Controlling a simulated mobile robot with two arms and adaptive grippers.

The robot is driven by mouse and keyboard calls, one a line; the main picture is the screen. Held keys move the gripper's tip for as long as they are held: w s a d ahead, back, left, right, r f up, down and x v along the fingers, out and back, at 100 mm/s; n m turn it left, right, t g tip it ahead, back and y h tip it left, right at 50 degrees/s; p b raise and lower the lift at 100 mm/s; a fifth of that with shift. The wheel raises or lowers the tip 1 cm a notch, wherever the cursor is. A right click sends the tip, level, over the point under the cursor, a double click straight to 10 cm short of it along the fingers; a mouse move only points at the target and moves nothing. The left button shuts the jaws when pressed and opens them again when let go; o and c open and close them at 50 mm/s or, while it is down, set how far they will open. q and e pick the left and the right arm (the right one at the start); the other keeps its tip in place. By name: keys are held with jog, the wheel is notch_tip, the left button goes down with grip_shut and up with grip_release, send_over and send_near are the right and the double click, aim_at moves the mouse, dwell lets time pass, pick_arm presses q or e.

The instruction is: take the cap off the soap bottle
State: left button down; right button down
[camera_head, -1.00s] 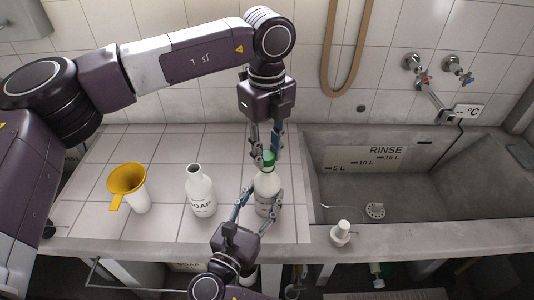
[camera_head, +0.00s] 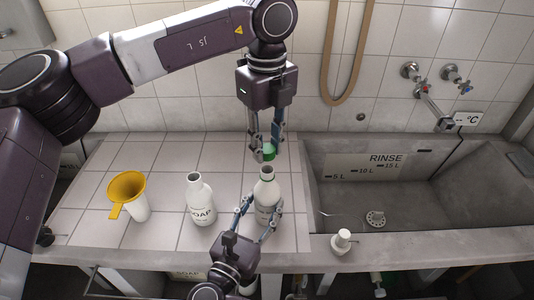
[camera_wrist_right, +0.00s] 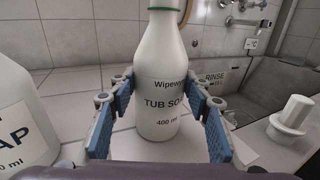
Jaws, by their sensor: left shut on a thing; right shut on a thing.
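The white soap bottle (camera_head: 266,196) stands upright on the tiled counter, its neck uncovered. In the right wrist view the bottle (camera_wrist_right: 162,75) reads "TUB SOAP 400 ml". My right gripper (camera_head: 257,216) is shut around its body, with the blue finger pads (camera_wrist_right: 160,110) at both sides. The green cap (camera_head: 268,153) is held in my left gripper (camera_head: 265,150), which is shut on it just above the bottle's mouth. A gap shows between cap and neck. The cap is out of the right wrist view.
A second open white soap bottle (camera_head: 200,202) stands to the left, then a yellow funnel (camera_head: 127,190) in a white container. The concrete washtub (camera_head: 420,215) is at the right.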

jog(key=c, duration=1)
grip_release()
jog(key=shift+o, duration=0.2)
jog(key=shift+s+a, duration=0.1)
jog(key=v, duration=0.7)
jog(key=shift+s, duration=0.2)
